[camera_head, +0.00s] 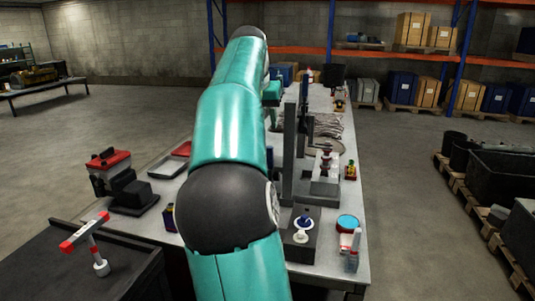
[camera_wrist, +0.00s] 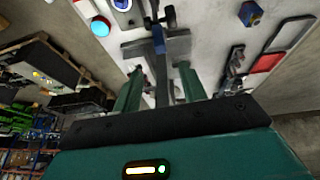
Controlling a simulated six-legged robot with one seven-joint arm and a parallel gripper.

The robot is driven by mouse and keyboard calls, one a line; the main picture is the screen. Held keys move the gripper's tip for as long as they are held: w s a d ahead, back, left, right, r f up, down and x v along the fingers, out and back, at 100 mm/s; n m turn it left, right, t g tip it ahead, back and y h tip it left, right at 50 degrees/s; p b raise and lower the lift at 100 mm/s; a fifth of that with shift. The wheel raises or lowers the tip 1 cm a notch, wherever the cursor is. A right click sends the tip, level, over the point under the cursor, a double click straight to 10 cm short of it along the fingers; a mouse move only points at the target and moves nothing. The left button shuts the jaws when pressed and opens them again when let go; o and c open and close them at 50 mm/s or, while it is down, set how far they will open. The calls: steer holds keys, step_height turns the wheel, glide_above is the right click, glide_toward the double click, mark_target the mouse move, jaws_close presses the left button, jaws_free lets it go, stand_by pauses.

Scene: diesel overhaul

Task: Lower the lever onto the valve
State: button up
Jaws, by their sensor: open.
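A grey bench fixture with tall upright bars (camera_head: 289,155) stands on the workbench, right of my arm. I cannot tell for certain which bar is the lever. A dark red and pale stacked part (camera_head: 326,164), possibly the valve assembly, stands on the fixture's base (camera_head: 325,190). In the wrist view a long grey bar with a bluish stretch (camera_wrist: 160,48) runs between the two green fingers of my gripper (camera_wrist: 158,85). The fingers are apart, with gaps visible beside the bar. In the head view my arm hides most of my gripper.
The workbench (camera_head: 333,250) holds a dark block with a white spool-like part (camera_head: 303,228), a cyan-topped tin (camera_head: 347,223), a grey tray (camera_head: 170,163) and a red-topped black device (camera_head: 108,170). A red-and-white T-handle (camera_head: 85,232) is at left.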

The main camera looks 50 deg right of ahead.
mark_target(269, 147)
steer(key=x, duration=1.3)
steer(key=shift+d+f, duration=0.25)
steer(key=shift+c, duration=0.2)
jaws_close()
